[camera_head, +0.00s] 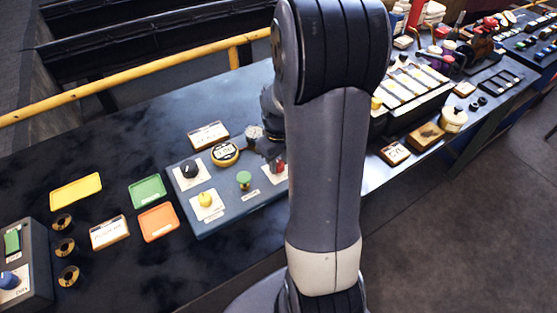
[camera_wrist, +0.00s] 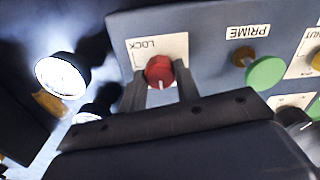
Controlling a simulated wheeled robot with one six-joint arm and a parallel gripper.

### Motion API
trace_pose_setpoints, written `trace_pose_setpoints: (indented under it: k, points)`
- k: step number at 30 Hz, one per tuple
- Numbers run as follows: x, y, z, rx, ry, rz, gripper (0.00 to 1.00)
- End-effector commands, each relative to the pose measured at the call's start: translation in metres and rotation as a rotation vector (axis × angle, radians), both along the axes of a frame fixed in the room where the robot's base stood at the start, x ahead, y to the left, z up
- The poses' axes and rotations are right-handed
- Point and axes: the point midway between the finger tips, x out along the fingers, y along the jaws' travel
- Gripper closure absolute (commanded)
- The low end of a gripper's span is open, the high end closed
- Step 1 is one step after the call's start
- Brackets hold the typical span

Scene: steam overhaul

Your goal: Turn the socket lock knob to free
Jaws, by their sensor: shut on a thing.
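The red lock knob (camera_wrist: 159,69) sits on a white plate marked LOCK (camera_wrist: 143,46) on the grey-blue panel (camera_wrist: 205,50). Its white pointer line shows on the side towards my gripper. In the wrist view my gripper (camera_wrist: 160,86) has one finger on each side of the knob and is shut on it. In the head view the red knob (camera_head: 279,168) shows at the right part of the panel (camera_head: 235,206), with my gripper (camera_head: 275,155) over it. My arm hides the panel's right end.
A green button (camera_wrist: 265,72) marked PRIME is beside the lock knob. The panel also carries a black knob (camera_head: 190,168), a yellow knob (camera_head: 205,199) and a round yellow-rimmed dial (camera_head: 225,153). Green (camera_head: 147,191) and orange (camera_head: 159,222) trays lie left of it.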

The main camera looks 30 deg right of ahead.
Motion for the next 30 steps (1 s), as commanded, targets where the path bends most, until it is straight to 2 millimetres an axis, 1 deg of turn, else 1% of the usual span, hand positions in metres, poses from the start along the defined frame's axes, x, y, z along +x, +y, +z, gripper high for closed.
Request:
trace_pose_setpoints:
  k: [7,8,15,23,26,30]
  points:
    - [0.001,0.000,0.001,-0.001,-0.002,0.001,0.92]
    - [0.001,0.000,0.001,-0.001,-0.002,0.001,0.67]
    - [0.000,0.000,0.000,-0.001,-0.001,0.000,0.48]
    - [0.000,0.000,0.001,-0.001,-0.001,0.000,0.48]
    - [0.001,0.000,0.009,-0.001,-0.003,0.000,0.48]
    - [0.001,0.000,0.031,-0.002,-0.006,0.000,0.48]
